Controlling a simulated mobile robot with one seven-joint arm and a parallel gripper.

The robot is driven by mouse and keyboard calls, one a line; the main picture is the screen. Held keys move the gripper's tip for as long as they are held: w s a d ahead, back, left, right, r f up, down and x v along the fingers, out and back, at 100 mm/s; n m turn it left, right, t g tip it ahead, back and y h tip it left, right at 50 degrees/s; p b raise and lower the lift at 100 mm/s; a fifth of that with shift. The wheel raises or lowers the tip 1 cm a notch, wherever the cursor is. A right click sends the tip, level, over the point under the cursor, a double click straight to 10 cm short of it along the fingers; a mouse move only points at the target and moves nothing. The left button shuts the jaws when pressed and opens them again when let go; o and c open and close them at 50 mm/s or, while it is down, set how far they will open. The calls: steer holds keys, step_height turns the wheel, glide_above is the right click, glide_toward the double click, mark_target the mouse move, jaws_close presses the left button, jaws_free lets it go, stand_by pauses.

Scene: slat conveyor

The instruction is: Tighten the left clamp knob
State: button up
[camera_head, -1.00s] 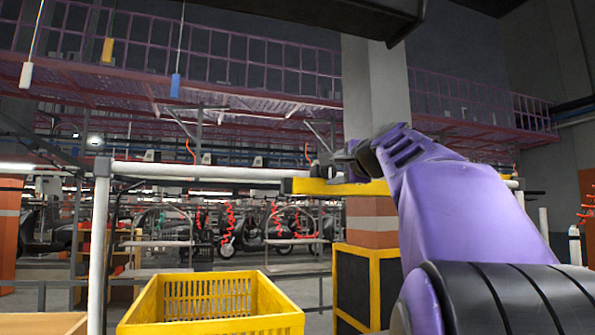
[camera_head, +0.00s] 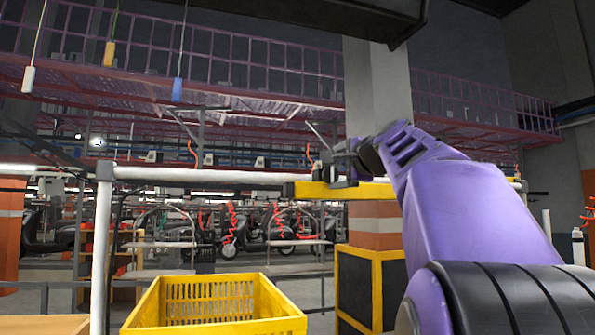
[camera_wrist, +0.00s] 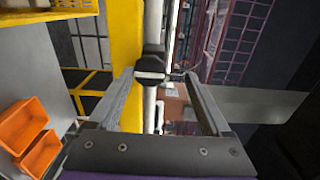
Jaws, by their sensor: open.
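A dark clamp knob (camera_wrist: 151,66) shows in the wrist view on a white rail (camera_wrist: 150,108), beside a yellow bar (camera_wrist: 128,45). My gripper (camera_wrist: 160,75) is open. Its two grey fingers reach toward the knob, one on each side of it in the picture. I cannot tell whether either finger touches it. In the head view my gripper (camera_head: 346,160) is at the rail, just above the yellow bar (camera_head: 330,191). The knob is too small and too covered by my gripper to make out clearly there.
A yellow crate (camera_head: 210,328) stands below the rail at the front. A white post (camera_head: 101,250) holds the rail at left. Orange bins (camera_wrist: 25,125) show in the wrist view. A pillar (camera_head: 378,95) stands behind my arm.

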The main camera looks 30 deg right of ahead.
step_height(320, 180, up, 10)
steer(key=p, duration=0.5)
steer(key=shift+s+a+p, duration=0.25)
steer(key=shift+a+p, duration=0.05)
steer(key=shift+a, duration=0.05)
steer(key=g+y+b, duration=0.1)
steer(key=g+b, duration=0.1)
steer(key=b, duration=0.3)
glide_toward(334, 170)
steer(key=x, duration=0.5)
steer(key=a+f+b+v, duration=0.1)
steer(key=f+b+v, duration=0.1)
steer(key=v, duration=1.2)
steer(key=shift+s, duration=0.5)
steer(key=shift+a, duration=0.1)
